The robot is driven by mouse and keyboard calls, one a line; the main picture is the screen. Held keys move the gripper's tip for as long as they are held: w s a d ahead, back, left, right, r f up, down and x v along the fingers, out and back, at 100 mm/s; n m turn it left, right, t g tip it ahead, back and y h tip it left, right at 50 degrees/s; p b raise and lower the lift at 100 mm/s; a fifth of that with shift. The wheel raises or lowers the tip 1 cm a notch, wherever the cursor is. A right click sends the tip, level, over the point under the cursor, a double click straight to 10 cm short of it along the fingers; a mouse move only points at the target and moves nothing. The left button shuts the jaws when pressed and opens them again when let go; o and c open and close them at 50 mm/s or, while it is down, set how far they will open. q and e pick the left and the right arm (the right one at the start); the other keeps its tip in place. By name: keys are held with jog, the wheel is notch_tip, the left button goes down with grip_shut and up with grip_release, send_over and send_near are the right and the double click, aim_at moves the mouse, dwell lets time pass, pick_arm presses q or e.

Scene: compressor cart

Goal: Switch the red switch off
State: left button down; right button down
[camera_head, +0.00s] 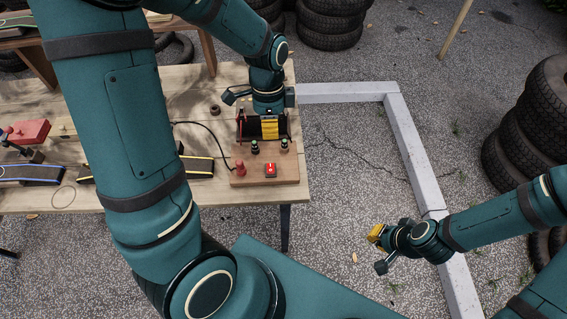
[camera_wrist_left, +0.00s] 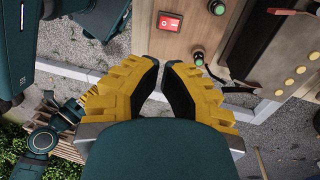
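The red switch (camera_head: 270,170) is a small rocker with a white mark, set on the brown wooden control box (camera_head: 285,181). It also shows in the left wrist view (camera_wrist_left: 170,22), beyond the fingertips and apart from them. I cannot tell which side of the rocker is pressed. My left gripper (camera_head: 270,128) is above the back of the box, behind the switch in the head view. Its yellow fingers (camera_wrist_left: 162,65) are brought together with only a narrow gap at the tips and nothing between them. My right gripper (camera_head: 376,233) is away from the table over the ground; its fingers are too small to judge.
Two green buttons (camera_head: 255,147) and a red knob (camera_head: 240,168) sit near the switch. A black cable (camera_head: 205,128) runs to the box. The wooden table (camera_head: 100,200) holds clamps and tools at the left. Tyres (camera_head: 515,140) stand at the right.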

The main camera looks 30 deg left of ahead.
aim_at(273, 171)
pick_arm(q)
jog(key=shift+s, duration=0.1)
